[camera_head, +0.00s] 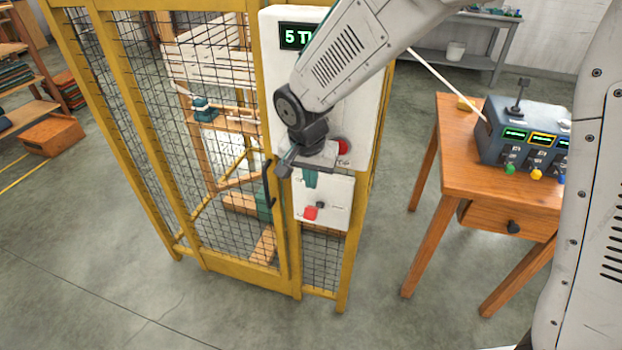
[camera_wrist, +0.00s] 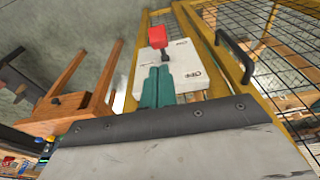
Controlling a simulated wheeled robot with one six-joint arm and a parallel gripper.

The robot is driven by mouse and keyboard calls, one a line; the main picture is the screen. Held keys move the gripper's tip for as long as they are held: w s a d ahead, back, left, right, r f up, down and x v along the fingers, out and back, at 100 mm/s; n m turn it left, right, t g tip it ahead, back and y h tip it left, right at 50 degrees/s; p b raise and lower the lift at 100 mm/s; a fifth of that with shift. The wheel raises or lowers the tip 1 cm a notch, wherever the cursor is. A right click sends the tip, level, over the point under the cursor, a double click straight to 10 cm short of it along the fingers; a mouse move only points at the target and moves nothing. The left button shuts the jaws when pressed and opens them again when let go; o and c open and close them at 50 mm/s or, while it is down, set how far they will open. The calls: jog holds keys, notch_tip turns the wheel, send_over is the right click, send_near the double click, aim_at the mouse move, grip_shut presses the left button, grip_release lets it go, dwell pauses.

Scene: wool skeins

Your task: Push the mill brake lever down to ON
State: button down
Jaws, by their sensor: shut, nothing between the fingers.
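The brake lever has a red knob (camera_head: 311,212) on a short dark stem and stands out from a white plate (camera_head: 338,190) low on the yellow cage. In the wrist view the red knob (camera_wrist: 157,36) points away from my fingers, toward the plate's far edge. An OFF label shows on the plate (camera_wrist: 201,70) nearer the fingers, and a smaller mark, seemingly ON, lies farther off. My gripper (camera_head: 310,186) is shut and empty, its teal fingers just above the lever. In the wrist view the fingertips (camera_wrist: 159,69) are close to the stem; contact is unclear.
A white panel (camera_head: 368,100) with a green display and a red button (camera_head: 342,147) is above, partly behind my arm. The mesh cage door (camera_head: 215,263) with a dark handle is to the left. A wooden table (camera_head: 450,170) with a control box (camera_head: 520,125) stands right.

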aim_at(313, 207)
jog(key=f, duration=0.2)
jog(key=w+f, duration=0.1)
jog(key=f, duration=0.4)
jog(key=shift+w+d+f, duration=0.1)
jog(key=shift+w+d, duration=0.05)
jog(key=shift+d, duration=0.15)
